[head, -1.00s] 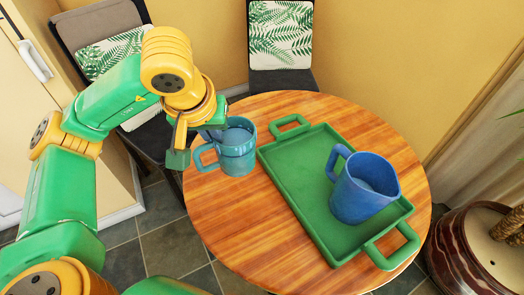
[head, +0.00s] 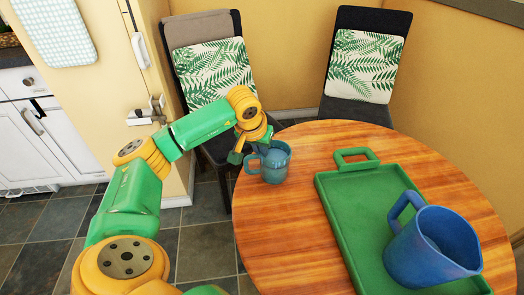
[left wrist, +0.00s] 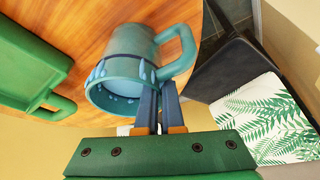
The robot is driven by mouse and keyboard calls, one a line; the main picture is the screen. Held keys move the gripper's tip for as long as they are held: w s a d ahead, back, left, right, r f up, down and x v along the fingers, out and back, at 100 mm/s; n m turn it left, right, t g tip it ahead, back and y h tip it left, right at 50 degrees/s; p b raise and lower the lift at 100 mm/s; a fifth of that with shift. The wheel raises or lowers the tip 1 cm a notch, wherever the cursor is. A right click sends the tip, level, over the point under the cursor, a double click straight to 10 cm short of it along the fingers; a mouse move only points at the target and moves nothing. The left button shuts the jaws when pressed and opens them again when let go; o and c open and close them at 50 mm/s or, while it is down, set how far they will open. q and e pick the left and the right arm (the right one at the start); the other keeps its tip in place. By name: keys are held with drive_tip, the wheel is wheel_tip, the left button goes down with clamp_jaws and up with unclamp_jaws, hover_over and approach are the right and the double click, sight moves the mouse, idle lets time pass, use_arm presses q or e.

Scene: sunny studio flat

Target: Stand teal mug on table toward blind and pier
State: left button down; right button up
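The teal mug (head: 274,165) is upright over the left edge area of the round wooden table (head: 300,240). Its handle points left in the head view. My left gripper (head: 252,150) is at the mug's rim. In the left wrist view, its two narrow fingers (left wrist: 158,108) are close together at the wall of the teal mug (left wrist: 130,72), beside the handle, and appear shut on it. I cannot tell whether the mug's base touches the table. My right gripper is not in view. No blind or pier shows.
A green tray (head: 340,225) with raised handles lies right of the mug, with a blue jug (head: 432,247) on it. Two chairs with leaf-patterned cushions (head: 215,72) (head: 364,65) stand behind the table. Bare wood lies at the table's front left.

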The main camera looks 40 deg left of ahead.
use_arm(q)
drive_tip(key=c, duration=1.4)
unclamp_jaws()
drive_tip(key=o, duration=0.3)
drive_tip(key=shift+o, duration=0.2)
drive_tip(key=shift+r, duration=0.25)
drive_tip(key=p+v, duration=0.1)
drive_tip(key=v, duration=1)
drive_tip(key=shift+s+r+p, duration=0.3)
drive_tip(key=shift+p, duration=0.05)
